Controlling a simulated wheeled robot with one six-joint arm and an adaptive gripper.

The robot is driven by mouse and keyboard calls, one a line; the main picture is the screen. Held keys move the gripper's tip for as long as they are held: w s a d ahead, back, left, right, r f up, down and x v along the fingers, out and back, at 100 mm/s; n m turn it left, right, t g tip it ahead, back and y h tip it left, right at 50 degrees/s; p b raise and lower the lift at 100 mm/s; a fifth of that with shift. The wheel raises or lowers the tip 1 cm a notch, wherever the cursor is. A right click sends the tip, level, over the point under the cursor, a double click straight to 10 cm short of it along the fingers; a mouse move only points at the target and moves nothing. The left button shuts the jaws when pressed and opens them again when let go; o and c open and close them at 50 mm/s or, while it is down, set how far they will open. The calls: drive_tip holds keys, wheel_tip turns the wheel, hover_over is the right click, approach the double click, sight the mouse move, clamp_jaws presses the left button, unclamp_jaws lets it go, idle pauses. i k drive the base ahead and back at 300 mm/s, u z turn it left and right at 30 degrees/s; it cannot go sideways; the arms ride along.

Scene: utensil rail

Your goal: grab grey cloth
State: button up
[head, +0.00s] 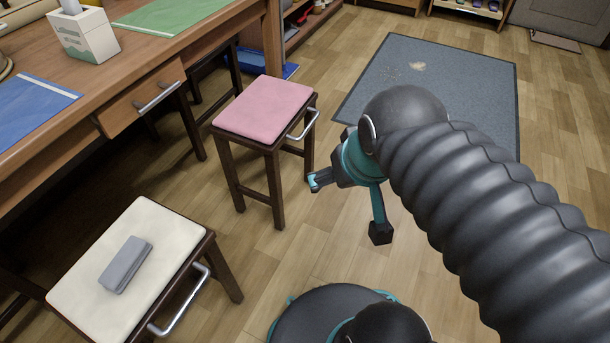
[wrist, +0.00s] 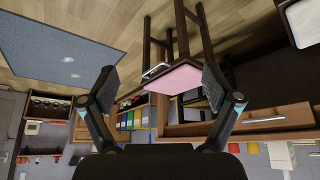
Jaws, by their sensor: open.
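The grey cloth (head: 126,264) is folded into a small rectangle and lies on the cream seat of a stool (head: 176,230) at the lower left of the head view. My gripper (head: 346,210) is open and empty. The grey cloth does not show in the wrist view.
A pink-topped stool (head: 264,105) with a metal handle stands between my gripper and the desk (head: 125,70). The desk carries a blue mat (head: 30,106), a green mat (head: 172,12) and a white box (head: 86,36). A grey rug (head: 450,75) lies behind my arm. Wooden floor between the stools is clear.

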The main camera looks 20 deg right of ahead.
sight(117, 274)
drive_tip(key=u, duration=1.75)
drive_tip(key=k, duration=1.25)
drive_tip(key=u, duration=0.55)
drive_tip(key=i, duration=0.7)
drive_tip(key=u, duration=0.4)
